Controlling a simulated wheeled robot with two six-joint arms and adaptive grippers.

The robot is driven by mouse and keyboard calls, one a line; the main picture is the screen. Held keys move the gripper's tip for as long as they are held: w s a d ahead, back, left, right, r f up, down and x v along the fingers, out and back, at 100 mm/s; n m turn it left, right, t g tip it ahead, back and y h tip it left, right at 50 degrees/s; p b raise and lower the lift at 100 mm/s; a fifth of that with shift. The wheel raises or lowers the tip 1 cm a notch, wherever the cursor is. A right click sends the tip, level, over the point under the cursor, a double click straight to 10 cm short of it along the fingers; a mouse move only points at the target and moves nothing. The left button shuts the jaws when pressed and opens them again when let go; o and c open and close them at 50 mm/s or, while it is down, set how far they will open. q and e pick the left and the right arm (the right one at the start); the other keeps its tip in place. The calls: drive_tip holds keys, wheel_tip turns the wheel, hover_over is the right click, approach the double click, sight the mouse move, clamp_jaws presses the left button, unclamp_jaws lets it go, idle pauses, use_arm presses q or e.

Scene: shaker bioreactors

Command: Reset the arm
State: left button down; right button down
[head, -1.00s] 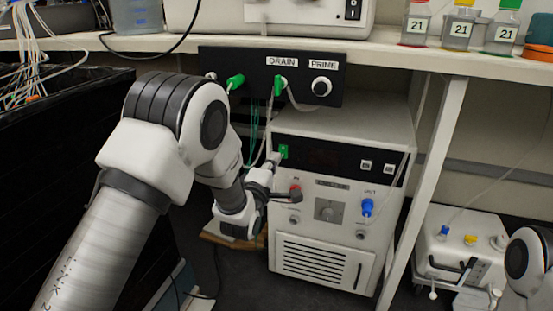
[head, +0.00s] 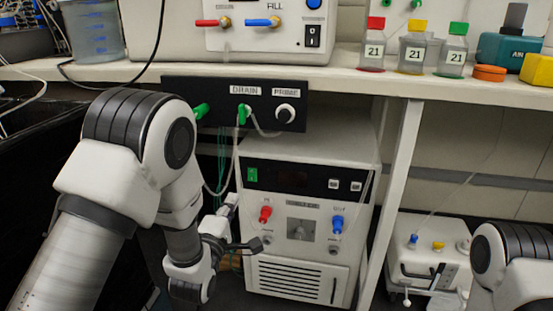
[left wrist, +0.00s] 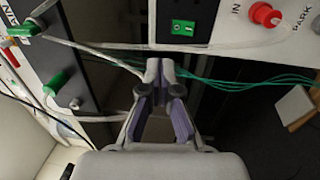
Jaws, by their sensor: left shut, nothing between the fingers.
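My left arm comes in from the left in the head view and bends down at its elbow. My left gripper (head: 232,200) is shut and empty, just in front of the left edge of the white chiller unit (head: 310,145). In the left wrist view its fingertips (left wrist: 160,66) are together with nothing between them. Behind them are thin green cables (left wrist: 235,82) and a dark gap beside the chiller. Part of my right arm shows at the lower right of the head view; its gripper is out of view.
The black DRAIN/PRIME panel (head: 223,111) with green connectors hangs under the shelf (head: 330,80), above the gripper. A pale hose (head: 236,150) loops down near the gripper. Several bottles stand on the shelf. A small white pump unit (head: 432,262) sits at the lower right, past a white leg (head: 392,180).

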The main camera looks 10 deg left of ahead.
use_arm(q)
drive_tip(key=s+a+f+m+g, duration=0.1)
drive_tip(key=s+f+g, duration=0.3)
drive_tip(key=f, duration=0.5)
drive_tip(key=s+a+f+g+y+p, duration=0.1)
drive_tip(key=s+f+g, duration=0.1)
drive_tip(key=s+f, duration=0.45)
drive_tip(key=s+a+f+m+g, duration=0.1)
drive_tip(key=s+a+f+g, duration=0.2)
drive_tip(key=f, duration=0.7)
drive_tip(key=s+d+f+m+g, duration=0.1)
drive_tip(key=s+f+m+g, duration=0.2)
drive_tip(key=s+m, duration=0.35)
drive_tip(key=s+f+m+g, duration=0.3)
drive_tip(key=s+g, duration=0.1)
drive_tip(key=s, duration=0.5)
drive_tip(key=s+d+f+m+g, duration=0.1)
drive_tip(key=s+f+m+g, duration=0.2)
drive_tip(key=s+m, duration=0.35)
wheel_tip(320, 180, up, 38)
drive_tip(key=s+p, duration=0.1)
drive_tip(key=p, duration=3.7)
drive_tip(key=shift+s+a+n, duration=0.15)
drive_tip(key=shift+a+n, duration=0.1)
drive_tip(key=shift+n, duration=0.15)
